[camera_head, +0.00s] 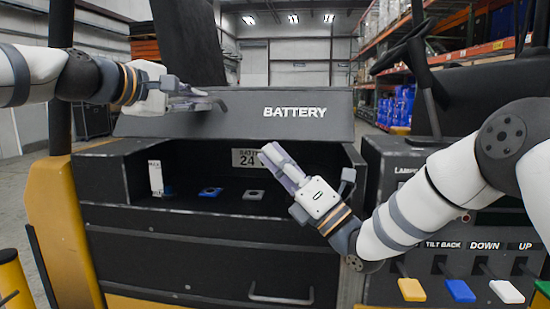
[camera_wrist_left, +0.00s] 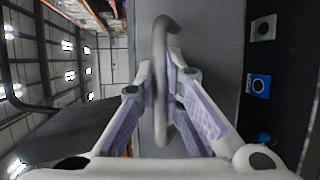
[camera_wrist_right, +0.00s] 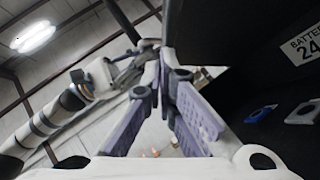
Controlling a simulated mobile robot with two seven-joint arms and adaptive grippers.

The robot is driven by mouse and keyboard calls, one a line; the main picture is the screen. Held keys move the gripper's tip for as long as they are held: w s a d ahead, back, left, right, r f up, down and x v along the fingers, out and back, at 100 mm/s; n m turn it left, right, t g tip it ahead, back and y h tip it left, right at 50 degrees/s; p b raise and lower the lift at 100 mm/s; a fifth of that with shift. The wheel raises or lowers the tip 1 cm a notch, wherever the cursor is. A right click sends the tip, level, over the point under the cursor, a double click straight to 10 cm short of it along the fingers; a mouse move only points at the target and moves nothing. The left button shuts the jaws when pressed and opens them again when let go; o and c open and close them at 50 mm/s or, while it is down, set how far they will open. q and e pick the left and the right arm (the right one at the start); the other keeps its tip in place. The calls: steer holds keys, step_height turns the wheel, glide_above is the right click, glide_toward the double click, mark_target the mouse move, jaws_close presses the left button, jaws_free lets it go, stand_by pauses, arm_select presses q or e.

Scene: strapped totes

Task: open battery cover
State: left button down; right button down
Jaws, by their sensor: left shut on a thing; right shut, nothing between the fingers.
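The dark battery cover (camera_head: 240,118), lettered BATTERY, stands raised and tilted back above the open compartment (camera_head: 130,190). Its grey bar handle (camera_wrist_left: 163,30) is near the cover's left end in the head view. My left gripper (camera_head: 196,97) is shut on this handle; the left wrist view shows the bar between the fingers. My right gripper (camera_head: 272,153) is shut and empty, pointing up and left in front of the opening, below the cover's lettering. In the right wrist view its fingertips (camera_wrist_right: 165,60) are together.
Inside the compartment are a blue piece (camera_head: 210,192), a grey piece (camera_head: 253,195) and a plate marked 24 (camera_head: 246,158). A drawer handle (camera_head: 281,297) is below. Control levers with yellow (camera_head: 411,290), blue and white knobs stand at right. A steering wheel (camera_head: 403,47) is behind.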

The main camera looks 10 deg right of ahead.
arm_select(q)
steer(key=shift+f, duration=0.1)
steer(key=shift+d+f, duration=0.1)
steer(key=shift+d, duration=0.05)
arm_select(e)
steer(key=shift+w+d+r+m+t+h, duration=0.15)
steer(key=shift+r+m+h, duration=0.15)
steer(key=shift+r, duration=0.25)
steer(key=shift+s+d+r+m+t+h, duration=0.15)
steer(key=shift+r+m+h, duration=0.15)
steer(key=shift+r, duration=0.2)
arm_select(q)
steer(key=c, duration=1.7)
jaws_free()
steer(key=shift+f, duration=0.1)
arm_select(e)
steer(key=shift+w+a+r, duration=0.1)
steer(key=shift+a+r, duration=0.05)
steer(key=shift+a, duration=0.05)
arm_select(q)
steer(key=shift+s+a, duration=0.1)
steer(key=shift+a, duration=0.1)
